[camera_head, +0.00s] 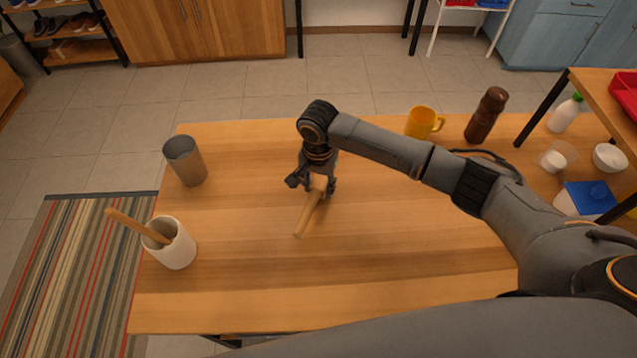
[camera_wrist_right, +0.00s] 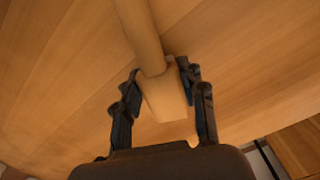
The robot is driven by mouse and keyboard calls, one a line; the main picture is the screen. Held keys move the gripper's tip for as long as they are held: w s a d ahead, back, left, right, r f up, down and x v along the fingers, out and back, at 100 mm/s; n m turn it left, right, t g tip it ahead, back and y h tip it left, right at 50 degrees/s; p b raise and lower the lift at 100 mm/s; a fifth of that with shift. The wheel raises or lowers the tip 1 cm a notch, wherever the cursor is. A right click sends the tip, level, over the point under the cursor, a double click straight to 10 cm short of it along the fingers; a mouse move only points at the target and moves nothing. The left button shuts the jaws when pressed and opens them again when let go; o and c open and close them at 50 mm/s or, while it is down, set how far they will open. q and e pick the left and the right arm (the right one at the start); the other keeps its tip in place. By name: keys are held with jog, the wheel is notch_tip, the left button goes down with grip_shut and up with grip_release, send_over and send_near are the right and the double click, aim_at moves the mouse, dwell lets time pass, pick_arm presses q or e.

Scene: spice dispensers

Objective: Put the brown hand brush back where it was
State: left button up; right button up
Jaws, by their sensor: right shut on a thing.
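The brown hand brush (camera_head: 308,213) is in my right gripper (camera_head: 315,186) over the middle of the wooden table. Its light wooden handle points toward the near side of the table, slightly left. In the right wrist view the fingers (camera_wrist_right: 161,82) stand on both sides of the brush's wider block (camera_wrist_right: 165,97), and the handle (camera_wrist_right: 142,35) runs away past the fingertips. I cannot tell whether the brush touches the tabletop. Its bristles are not visible. My left gripper is not in view.
On the wooden table (camera_head: 400,265), a grey tumbler (camera_head: 186,162) and a white cup (camera_head: 173,246) holding a wooden-handled tool (camera_head: 136,226) stand at left. A yellow mug (camera_head: 421,122) and brown bottle (camera_head: 485,115) stand at the back right. The table's front middle is clear.

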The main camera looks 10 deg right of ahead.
jog(key=shift+f, duration=0.35)
jog(key=o, duration=1.4)
jog(key=shift+r, duration=0.15)
notch_tip(320, 180, up, 12)
jog(key=shift+f, duration=0.1)
